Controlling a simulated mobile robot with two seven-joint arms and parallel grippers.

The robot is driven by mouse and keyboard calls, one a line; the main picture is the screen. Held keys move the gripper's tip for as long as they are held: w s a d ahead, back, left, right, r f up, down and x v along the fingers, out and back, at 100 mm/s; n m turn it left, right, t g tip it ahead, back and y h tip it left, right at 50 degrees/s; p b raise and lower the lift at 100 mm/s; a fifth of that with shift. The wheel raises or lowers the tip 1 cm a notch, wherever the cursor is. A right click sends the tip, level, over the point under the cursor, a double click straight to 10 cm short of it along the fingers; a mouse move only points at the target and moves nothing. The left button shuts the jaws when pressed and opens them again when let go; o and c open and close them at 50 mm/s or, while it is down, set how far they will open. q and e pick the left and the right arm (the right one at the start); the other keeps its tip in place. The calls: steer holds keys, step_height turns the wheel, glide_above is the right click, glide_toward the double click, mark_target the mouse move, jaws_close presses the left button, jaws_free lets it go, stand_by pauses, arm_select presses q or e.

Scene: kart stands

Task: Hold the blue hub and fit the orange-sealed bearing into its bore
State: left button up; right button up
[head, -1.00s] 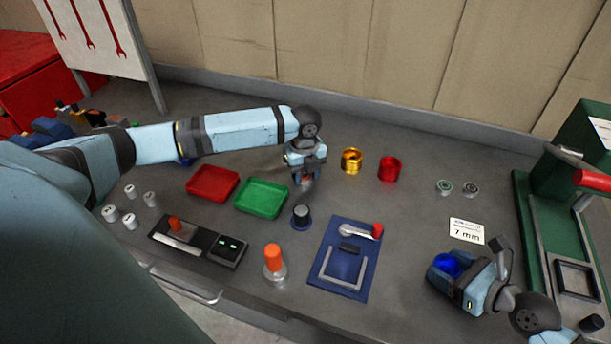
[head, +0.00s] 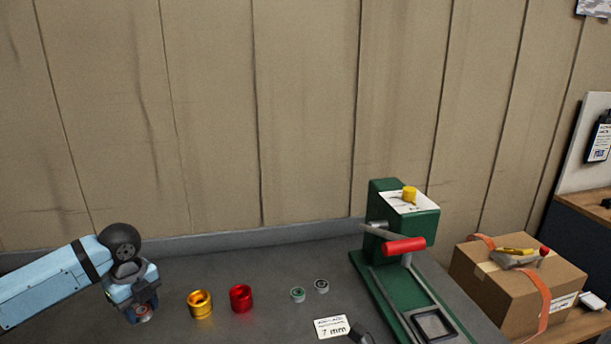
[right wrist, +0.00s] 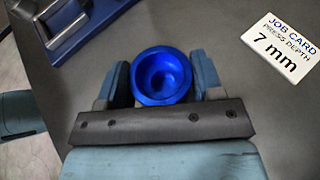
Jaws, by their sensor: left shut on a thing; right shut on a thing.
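In the head view my left gripper (head: 143,313) points down above the bench at the lower left. It is shut on a small ring with an orange face, the orange-sealed bearing (head: 144,318), mostly hidden by the fingers. In the right wrist view my right gripper (right wrist: 160,84) is shut on the blue hub (right wrist: 162,72), one finger on each side. The hub's round bore faces the camera and looks empty. The hub is outside the head view; only a dark piece of my right arm shows at the bottom edge there.
A gold hub (head: 200,306) and a red hub (head: 241,299) stand right of my left gripper. A green-sealed bearing (head: 298,295) and a dark-sealed bearing (head: 322,286) lie further right. A job card (head: 331,327) reads 7 mm. A green press (head: 385,280) and cardboard box (head: 520,285) stand right.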

mark_target(138, 341)
arm_select(q)
steer(key=a+f, duration=0.1)
steer(key=f, duration=0.2)
steer(key=a+f, duration=0.1)
steer(key=f, duration=0.2)
steer(key=s+f, duration=0.1)
steer(key=f, duration=0.2)
steer(key=shift+a+f, duration=0.4)
steer(key=o, duration=1)
steer(key=shift+f, duration=0.1)
steer(key=shift+o, duration=0.2)
